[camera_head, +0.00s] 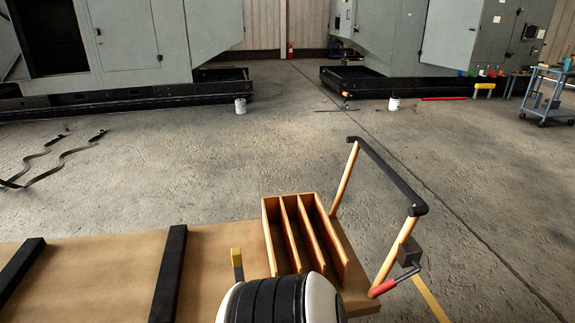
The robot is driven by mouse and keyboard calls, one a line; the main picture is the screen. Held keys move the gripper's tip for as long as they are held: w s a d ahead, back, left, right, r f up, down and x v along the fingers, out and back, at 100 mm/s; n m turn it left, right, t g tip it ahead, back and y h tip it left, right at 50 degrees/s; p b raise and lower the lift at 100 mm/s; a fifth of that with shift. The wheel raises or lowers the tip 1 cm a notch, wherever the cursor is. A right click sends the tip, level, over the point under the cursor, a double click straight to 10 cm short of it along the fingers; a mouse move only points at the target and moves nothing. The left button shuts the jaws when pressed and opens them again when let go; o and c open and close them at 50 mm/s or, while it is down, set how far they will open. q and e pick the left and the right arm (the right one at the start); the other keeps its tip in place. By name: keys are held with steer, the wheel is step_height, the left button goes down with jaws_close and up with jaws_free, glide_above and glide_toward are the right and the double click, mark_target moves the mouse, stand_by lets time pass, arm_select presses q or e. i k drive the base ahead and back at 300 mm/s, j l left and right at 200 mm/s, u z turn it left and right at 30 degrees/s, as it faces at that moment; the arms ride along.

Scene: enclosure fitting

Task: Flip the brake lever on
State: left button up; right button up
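The brake lever (388,286) has a red grip and a dark bent arm. It sits at the lower right, beside the base of the near wooden handle post, with a grey block (408,253) just above it. The red grip points down and left, towards the cart bed. The wooden cart (110,270) fills the lower left. Its upright push handle has two wooden posts and a black top bar (390,173). Neither gripper can be made out. A black and white rounded part of my own body covers part of the cart at the bottom middle.
A wooden tray with several slots (330,232) stands on the cart's right end. Black strips (171,270) cross the bed. A small yellow-topped piece (237,258) stands near the tray. Concrete floor right of the handle is clear. Large grey enclosures and a blue trolley (548,97) stand far back.

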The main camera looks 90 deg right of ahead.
mark_target(391, 284)
steer(key=k+z, duration=0.1)
steer(key=z, duration=3.4)
